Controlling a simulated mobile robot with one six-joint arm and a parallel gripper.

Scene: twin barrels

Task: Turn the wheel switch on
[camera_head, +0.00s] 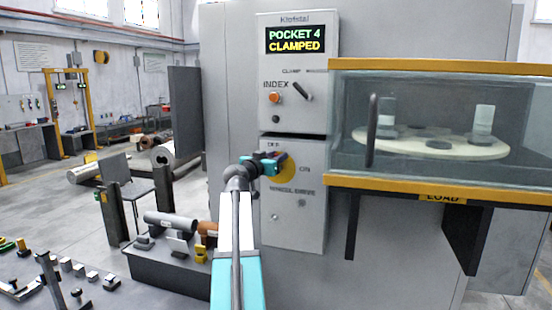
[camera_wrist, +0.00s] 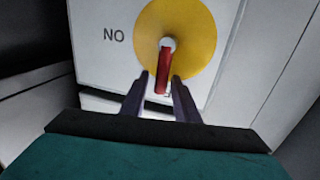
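The wheel switch is a yellow disc (camera_wrist: 203,30) with a red handle (camera_wrist: 162,80) on a pale hub. In the wrist view the handle points down the picture, and the inverted "ON" label (camera_wrist: 114,35) is left of the disc. In the head view the disc (camera_head: 288,167) is partly hidden behind my gripper (camera_head: 268,162), on the lower panel marked WHEEL DRIVE. The "ON" label there is at its right and an "OFF" label above it. My gripper's two fingers (camera_wrist: 160,88) are apart, one each side of the handle; contact is not clear.
The upper panel holds a display (camera_head: 295,40) reading "POCKET 4 CLAMPED" and a black clamp lever (camera_head: 302,91). A glass-fronted bay (camera_head: 350,150) with a yellow-edged shelf juts out at right. A dark bench (camera_head: 165,275) with cylinders stands at lower left.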

